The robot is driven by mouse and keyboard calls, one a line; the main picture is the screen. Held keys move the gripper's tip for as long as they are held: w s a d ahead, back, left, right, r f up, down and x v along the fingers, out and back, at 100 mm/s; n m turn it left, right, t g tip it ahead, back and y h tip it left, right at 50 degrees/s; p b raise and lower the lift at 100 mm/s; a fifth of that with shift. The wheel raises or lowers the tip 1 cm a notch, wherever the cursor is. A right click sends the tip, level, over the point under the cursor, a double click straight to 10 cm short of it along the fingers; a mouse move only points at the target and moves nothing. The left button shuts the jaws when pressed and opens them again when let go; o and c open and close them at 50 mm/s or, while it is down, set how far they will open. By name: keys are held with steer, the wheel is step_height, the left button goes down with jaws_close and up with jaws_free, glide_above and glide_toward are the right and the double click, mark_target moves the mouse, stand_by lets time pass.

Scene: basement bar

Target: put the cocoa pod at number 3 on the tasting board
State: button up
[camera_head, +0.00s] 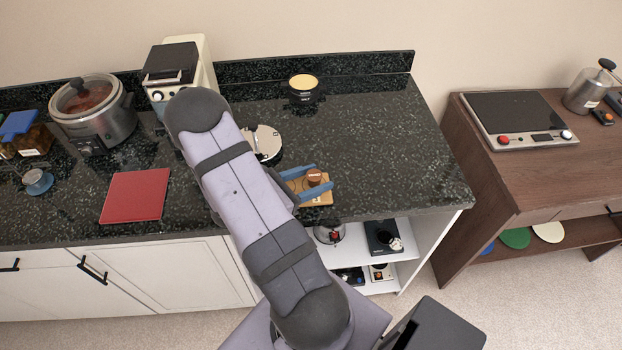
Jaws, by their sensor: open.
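A small light wooden board (322,199), which looks like the tasting board, lies near the front edge of the black counter. It is partly covered by my gripper and arm, and no numbers can be read on it. My gripper (314,183) is open, with its two blue fingers over the board. A small brown rounded thing (314,177) shows between the fingers; it may be the cocoa pod, but it is too small to be sure. I cannot tell whether the fingers touch it.
A round silver-topped device (266,143) stands close behind my gripper. A red mat (135,195), a slow cooker (93,113) and a coffee machine (172,72) are on the left. The counter's right side is clear.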

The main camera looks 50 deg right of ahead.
steer(key=shift+r, duration=0.15)
steer(key=shift+r, duration=0.1)
steer(key=b+v, duration=0.2)
steer(key=v, duration=1)
steer(key=shift+s+a+m+y, duration=0.2)
steer(key=shift+s+m+y, duration=0.1)
steer(key=shift+s+y, duration=0.1)
steer(key=s+a+f+m+g+y, duration=0.1)
steer(key=s+a+m+y, duration=0.5)
steer(key=a+m, duration=0.1)
steer(key=w+a+m+t+y, duration=0.2)
steer(key=a+m+t+y, duration=0.2)
steer(key=a+m+y, duration=0.3)
steer(key=a, duration=0.5)
steer(key=shift+w+a+r+t, duration=0.3)
steer(key=shift+r, duration=0.05)
